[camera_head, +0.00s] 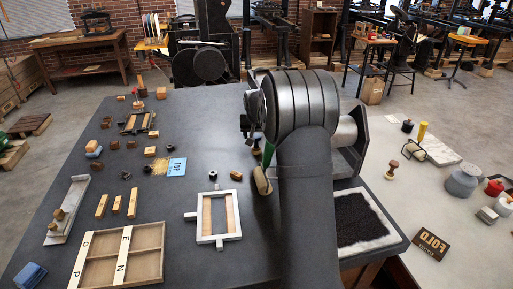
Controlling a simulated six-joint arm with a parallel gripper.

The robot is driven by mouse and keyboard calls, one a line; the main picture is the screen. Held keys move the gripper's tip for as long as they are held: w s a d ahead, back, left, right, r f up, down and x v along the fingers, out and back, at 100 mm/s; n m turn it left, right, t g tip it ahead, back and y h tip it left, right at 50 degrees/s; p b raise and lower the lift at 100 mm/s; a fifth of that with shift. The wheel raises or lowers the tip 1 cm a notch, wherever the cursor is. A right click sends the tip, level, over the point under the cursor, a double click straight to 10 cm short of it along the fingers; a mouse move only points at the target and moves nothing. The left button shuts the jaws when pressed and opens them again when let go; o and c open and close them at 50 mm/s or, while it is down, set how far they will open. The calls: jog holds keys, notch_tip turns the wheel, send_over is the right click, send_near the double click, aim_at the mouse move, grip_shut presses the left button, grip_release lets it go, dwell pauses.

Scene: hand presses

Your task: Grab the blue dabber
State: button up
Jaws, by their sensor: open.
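No blue dabber can be made out with certainty. A small wooden piece with a blue part (94,151) lies at the left of the dark table. A larger blue block-like thing (30,275) sits at the table's near left corner; its kind is unclear. My gripper (250,128) is open, at the left side of my large grey wrist, above the table's middle. It is well to the right of both blue things. My arm hides part of the table behind it, and a green-and-tan thing (262,179) is partly covered beside it.
A wooden tray (155,281) and a pale metal frame (236,219) lie at the front. A blue card (177,167) and several small blocks lie on the left. A black ink pad (390,243) is right of my arm. The dark table (195,120) has bare stretches.

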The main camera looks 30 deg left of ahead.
aim_at(257, 135)
jog(key=shift+x, duration=1.65)
jog(key=shift+w+r, duration=0.1)
jog(key=shift+w, duration=0.05)
jog(key=c, duration=1.1)
